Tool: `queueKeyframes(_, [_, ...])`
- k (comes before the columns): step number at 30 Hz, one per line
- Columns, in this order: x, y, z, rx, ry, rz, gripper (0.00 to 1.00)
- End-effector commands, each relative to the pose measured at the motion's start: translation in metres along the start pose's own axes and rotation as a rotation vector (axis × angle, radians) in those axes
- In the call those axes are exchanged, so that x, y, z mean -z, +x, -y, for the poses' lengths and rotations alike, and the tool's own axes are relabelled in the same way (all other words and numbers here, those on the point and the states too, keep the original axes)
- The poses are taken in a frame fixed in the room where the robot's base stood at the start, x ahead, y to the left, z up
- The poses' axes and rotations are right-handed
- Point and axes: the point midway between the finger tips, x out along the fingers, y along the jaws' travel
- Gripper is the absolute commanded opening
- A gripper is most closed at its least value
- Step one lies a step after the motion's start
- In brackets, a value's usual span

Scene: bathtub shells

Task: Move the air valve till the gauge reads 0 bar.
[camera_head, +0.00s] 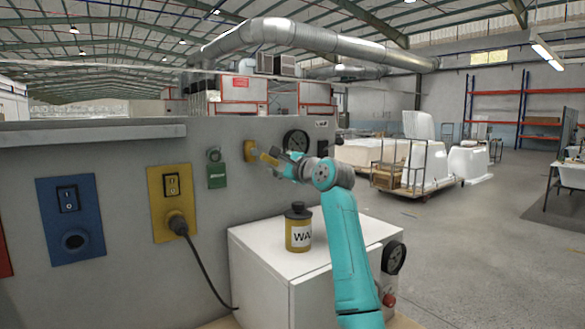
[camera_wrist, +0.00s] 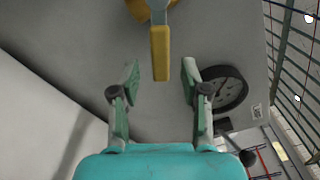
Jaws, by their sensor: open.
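The air valve has a yellow body (camera_head: 250,151) on the grey panel and a yellow lever that points toward my gripper. In the wrist view the lever (camera_wrist: 160,52) hangs down from the top, its end between the fingertips with a gap on both sides. My gripper (camera_wrist: 160,72) is open and empty; it also shows in the head view (camera_head: 281,164), just right of the valve. A round dark-rimmed gauge (camera_head: 296,141) sits on the panel right of the valve, and it also shows in the wrist view (camera_wrist: 231,87). Its reading is too small to tell.
A white box (camera_head: 262,262) stands below, with a yellow and black jar (camera_head: 298,228) on top. A second gauge (camera_head: 393,258) is on the box's side. A green padlock-like fitting (camera_head: 216,168) and a yellow socket plate (camera_head: 172,202) with a plugged cable are left.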

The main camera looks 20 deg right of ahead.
Motion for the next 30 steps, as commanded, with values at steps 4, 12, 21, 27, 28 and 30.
queueKeyframes(4, [0.001,-0.028,0.000,0.002,-0.002,-0.001,0.46])
queueKeyframes(12, [0.001,-0.069,0.001,0.001,0.000,-0.001,0.46])
queueKeyframes(21, [0.000,-0.084,0.000,-0.001,0.000,0.000,0.46])
queueKeyframes(27, [0.000,-0.084,0.000,-0.001,0.000,0.000,0.46])
queueKeyframes(28, [0.000,-0.084,0.000,-0.001,0.000,0.000,0.46])
queueKeyframes(30, [0.000,-0.084,0.000,-0.001,0.000,0.000,0.46])
